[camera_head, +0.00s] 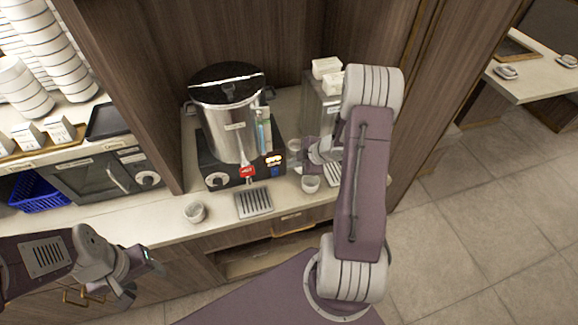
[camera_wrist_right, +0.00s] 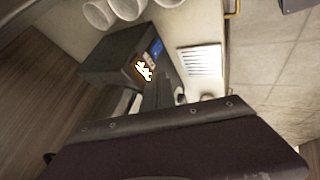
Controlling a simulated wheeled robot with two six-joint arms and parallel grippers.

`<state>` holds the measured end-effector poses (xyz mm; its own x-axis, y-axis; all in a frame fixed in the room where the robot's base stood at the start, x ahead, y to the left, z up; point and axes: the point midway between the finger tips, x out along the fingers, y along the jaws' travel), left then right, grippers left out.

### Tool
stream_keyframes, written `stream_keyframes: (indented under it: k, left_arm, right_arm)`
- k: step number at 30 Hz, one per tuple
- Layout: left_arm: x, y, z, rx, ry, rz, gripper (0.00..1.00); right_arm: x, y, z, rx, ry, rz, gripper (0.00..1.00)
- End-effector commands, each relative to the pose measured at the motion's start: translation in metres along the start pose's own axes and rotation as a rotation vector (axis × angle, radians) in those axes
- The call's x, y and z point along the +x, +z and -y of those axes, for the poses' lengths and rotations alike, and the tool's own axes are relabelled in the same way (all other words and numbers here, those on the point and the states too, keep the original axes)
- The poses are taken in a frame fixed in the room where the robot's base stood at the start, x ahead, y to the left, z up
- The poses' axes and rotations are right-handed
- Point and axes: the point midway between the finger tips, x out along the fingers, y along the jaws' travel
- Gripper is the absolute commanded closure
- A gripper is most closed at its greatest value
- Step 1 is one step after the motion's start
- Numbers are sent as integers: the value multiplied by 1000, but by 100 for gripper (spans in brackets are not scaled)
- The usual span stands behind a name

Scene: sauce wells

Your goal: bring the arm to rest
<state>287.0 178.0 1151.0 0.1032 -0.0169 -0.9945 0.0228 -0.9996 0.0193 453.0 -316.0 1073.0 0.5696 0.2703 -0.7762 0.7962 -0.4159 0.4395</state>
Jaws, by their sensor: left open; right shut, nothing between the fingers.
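My right arm (camera_head: 363,185) rises from the bottom of the head view, bends at a grey joint and reaches back over the counter. Its gripper (camera_head: 314,152) is shut and empty beside the steel urn (camera_head: 228,115), above a small white cup (camera_head: 311,184) at the counter. Part of the gripper is hard to make out against the things behind it. My left gripper (camera_head: 138,274) is open and empty, low at the left, in front of the counter's edge. In the right wrist view a dark purple surface fills the lower part.
A second cup (camera_head: 195,212) and a drip grille (camera_head: 254,203) stand near the counter's front edge. A dispenser (camera_head: 320,105) is behind my right arm. A microwave (camera_head: 105,173) and stacked bowls (camera_head: 50,45) are at left. Open floor (camera_head: 455,225) lies at right.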

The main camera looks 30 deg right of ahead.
Motion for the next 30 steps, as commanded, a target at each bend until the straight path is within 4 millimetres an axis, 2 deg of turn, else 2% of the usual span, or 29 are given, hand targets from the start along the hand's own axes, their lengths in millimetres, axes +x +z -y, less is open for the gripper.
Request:
stream_keyframes:
  k: [16,19,22,23,26,27,30]
  left_arm:
    - [1,0,0,0,0,0,45]
    - [16,2,0,0,0,0,45]
    - [44,5,1,0,0,0,45]
    - [52,6,1,0,0,0,45]
    - [76,8,2,0,0,1,45]
    - [84,9,2,0,0,1,45]
    - [98,10,2,0,0,1,45]
  right_arm:
    - [0,0,0,4,2,5,100]
    - [7,0,-5,73,35,81,100]
    - [9,-4,1,272,98,242,100]
    - [8,-7,9,354,113,292,100]
    - [-4,-21,59,651,120,431,100]
    - [-9,-28,85,764,102,474,100]
    - [-22,-50,146,996,33,552,100]
